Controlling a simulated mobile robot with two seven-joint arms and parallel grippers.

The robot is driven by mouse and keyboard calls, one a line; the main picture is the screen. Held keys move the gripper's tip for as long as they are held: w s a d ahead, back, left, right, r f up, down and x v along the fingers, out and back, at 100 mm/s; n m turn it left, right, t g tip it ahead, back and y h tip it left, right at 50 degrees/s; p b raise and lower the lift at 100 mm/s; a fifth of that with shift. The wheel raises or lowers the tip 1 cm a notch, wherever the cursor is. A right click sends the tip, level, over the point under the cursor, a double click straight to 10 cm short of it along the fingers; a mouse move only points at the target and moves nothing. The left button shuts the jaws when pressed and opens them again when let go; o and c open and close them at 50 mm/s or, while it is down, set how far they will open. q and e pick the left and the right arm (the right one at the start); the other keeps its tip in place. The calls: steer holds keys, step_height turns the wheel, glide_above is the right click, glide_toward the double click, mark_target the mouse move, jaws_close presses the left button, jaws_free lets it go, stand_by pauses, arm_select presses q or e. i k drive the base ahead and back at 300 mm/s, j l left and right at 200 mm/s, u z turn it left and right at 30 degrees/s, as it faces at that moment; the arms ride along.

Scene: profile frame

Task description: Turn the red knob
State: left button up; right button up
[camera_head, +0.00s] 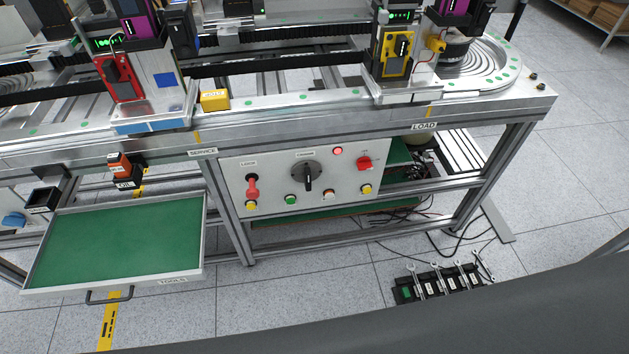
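A red knob (364,163) sits at the upper right of a pale control panel (330,200) on the front of the metal frame. It looks like a small rotary switch with small lettering around it, too small to read. Left of it on the panel are a small round red light or button (338,151) and a large black rotary handle (307,176), which points down. Neither of my grippers is in view, and nothing covers the red knob.
A red lever (253,188) and several coloured buttons are on the same panel. An open drawer (118,243) with a green bottom juts out at the left. A black wrench rack (440,284) stands on the floor at lower right.

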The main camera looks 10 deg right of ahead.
mark_target(363, 163)
steer(key=l+z, duration=0.1)
steer(key=l, duration=0.55)
steer(key=l+z, duration=0.15)
steer(key=l, duration=0.5)
steer(key=i+l+z, duration=0.1)
steer(key=l, duration=0.55)
steer(key=i+l+z, duration=0.1)
steer(key=l, duration=0.55)
